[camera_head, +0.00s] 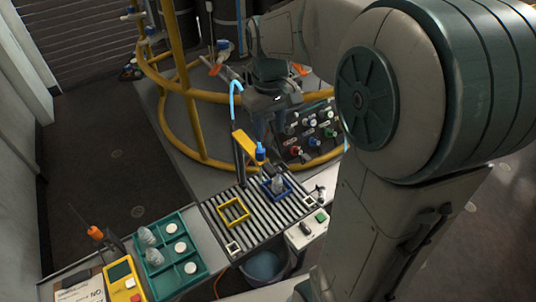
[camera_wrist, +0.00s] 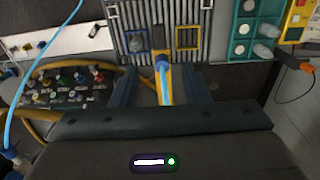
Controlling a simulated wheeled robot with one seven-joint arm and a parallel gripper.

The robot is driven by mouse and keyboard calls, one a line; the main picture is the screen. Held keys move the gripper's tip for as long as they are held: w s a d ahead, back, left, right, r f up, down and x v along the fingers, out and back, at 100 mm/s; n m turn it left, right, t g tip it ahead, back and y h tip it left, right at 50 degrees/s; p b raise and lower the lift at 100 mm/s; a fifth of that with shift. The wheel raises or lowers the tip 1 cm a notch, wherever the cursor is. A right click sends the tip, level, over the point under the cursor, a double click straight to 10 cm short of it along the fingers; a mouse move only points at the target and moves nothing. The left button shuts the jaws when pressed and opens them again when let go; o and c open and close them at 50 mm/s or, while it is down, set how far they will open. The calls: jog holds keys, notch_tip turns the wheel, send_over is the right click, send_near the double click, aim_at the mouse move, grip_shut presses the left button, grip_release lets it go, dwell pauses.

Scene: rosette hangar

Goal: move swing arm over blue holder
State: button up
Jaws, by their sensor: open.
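The yellow swing arm (camera_head: 245,142) stands on a dark post at the back of the roller bed and carries a blue nozzle (camera_head: 260,152). The blue holder (camera_head: 266,191), a square frame, lies on the rollers with a grey, bottle-like item (camera_head: 277,184) in it. In the wrist view, the swing arm (camera_wrist: 163,93) shows between the spread fingers and points between the blue holder (camera_wrist: 137,32) and the yellow holder (camera_wrist: 188,27). My gripper (camera_head: 272,128) is open beside the swing arm. Whether a finger touches it is unclear.
The yellow holder (camera_head: 224,219) lies empty on the roller bed (camera_head: 255,222). A green tray (camera_head: 168,270) with pale items stands at lower left, beside a yellow device (camera_head: 122,280). A yellow rail (camera_head: 188,100) and a knob panel (camera_head: 310,128) stand behind.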

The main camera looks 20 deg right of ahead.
aim_at(269, 167)
notch_tip(269, 167, down, 13)
jog(key=shift+f, duration=0.1)
dwell(0.3)
grip_shut()
